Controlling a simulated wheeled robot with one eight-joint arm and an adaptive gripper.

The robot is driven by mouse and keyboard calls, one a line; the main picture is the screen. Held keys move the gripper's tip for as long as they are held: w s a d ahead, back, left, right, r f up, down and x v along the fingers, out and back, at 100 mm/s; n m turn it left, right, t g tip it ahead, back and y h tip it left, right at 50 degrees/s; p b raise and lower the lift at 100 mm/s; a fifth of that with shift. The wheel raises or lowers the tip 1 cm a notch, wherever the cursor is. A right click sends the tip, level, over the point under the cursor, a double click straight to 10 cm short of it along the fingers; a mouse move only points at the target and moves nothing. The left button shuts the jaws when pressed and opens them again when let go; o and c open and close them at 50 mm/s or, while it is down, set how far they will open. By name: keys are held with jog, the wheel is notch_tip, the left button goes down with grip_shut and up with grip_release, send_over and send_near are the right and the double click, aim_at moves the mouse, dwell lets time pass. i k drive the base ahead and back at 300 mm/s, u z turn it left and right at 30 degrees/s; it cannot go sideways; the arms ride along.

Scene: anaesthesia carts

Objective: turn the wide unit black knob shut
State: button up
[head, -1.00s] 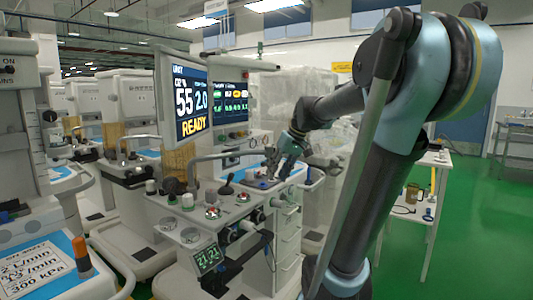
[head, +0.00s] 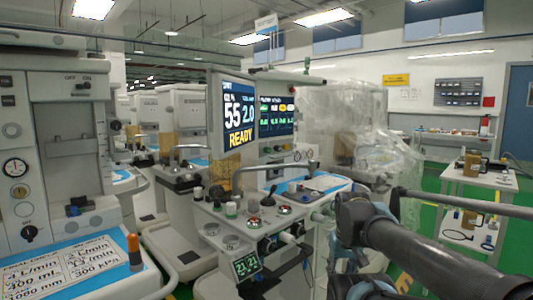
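The middle unit (head: 207,222), a wide white cart with a raised monitor (head: 238,112) reading 55, 2.0 and READY, stands ahead of me. Several small knobs stand on its top. One is a black knob (head: 216,193) at the left of the group; a dark upright piece (head: 253,191) stands farther right. I cannot tell which one the task means, or how either is turned. My arm comes in from the lower right and ends in dark joints near the unit's right side. My gripper's fingers do not show.
A second machine (head: 62,150) with dials and an ON/OFF switch fills the left, close by. Plastic-wrapped equipment (head: 345,120) stands behind the middle unit. A white side table (head: 478,182) is at the right, with green floor around it.

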aim_at(276, 148)
jog(key=u, duration=2.8)
jog(key=k, duration=1.85)
jog(key=z, duration=0.9)
jog(key=i, duration=1)
jog(key=u, duration=0.1)
